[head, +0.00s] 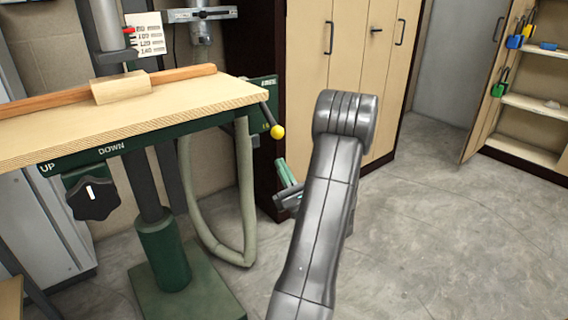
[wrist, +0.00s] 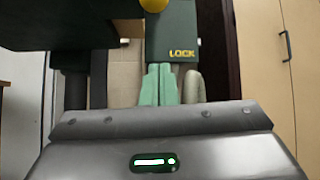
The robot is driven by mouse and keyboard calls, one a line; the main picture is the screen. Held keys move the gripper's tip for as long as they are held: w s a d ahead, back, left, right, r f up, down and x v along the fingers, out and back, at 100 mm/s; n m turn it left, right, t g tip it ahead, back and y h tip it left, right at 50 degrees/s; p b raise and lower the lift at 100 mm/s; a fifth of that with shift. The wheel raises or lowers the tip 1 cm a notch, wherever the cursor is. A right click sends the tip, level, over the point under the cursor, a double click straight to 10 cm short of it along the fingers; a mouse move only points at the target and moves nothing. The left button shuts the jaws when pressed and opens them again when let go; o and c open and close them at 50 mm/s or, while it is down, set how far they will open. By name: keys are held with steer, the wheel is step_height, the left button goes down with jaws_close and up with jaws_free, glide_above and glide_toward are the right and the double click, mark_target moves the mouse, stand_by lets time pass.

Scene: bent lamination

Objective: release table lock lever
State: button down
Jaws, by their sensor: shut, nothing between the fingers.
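The table lock lever, a dark rod with a yellow ball knob (head: 277,132), sticks out at the right end of the drill-press table (head: 190,98). The knob also shows at the top edge of the wrist view (wrist: 154,5). A green plate behind the lever reads FREE at its top in the head view; LOCK (wrist: 182,54) shows low on it in the wrist view. My gripper (head: 284,172), with pale green fingers, is below the knob and apart from it. Its fingers are shut together and empty; they also show in the wrist view (wrist: 159,84). My arm hides part of the gripper body.
A black star knob (head: 93,198) hangs under the table between UP and DOWN marks. A wood block (head: 120,88) and fence lie on top. A grey hose (head: 245,190) loops below. Tall wooden cabinets (head: 355,60) stand behind. The floor at right is clear.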

mark_target(269, 116)
steer(key=p+x, duration=0.3)
steer(key=x, duration=0.6)
steer(key=s, duration=0.1)
steer(key=s+d, duration=0.1)
steer(key=s+d+r, duration=0.1)
steer(key=shift+s+r+b, duration=0.1)
steer(key=shift+s+b, duration=0.3)
steer(key=shift+r, duration=0.1)
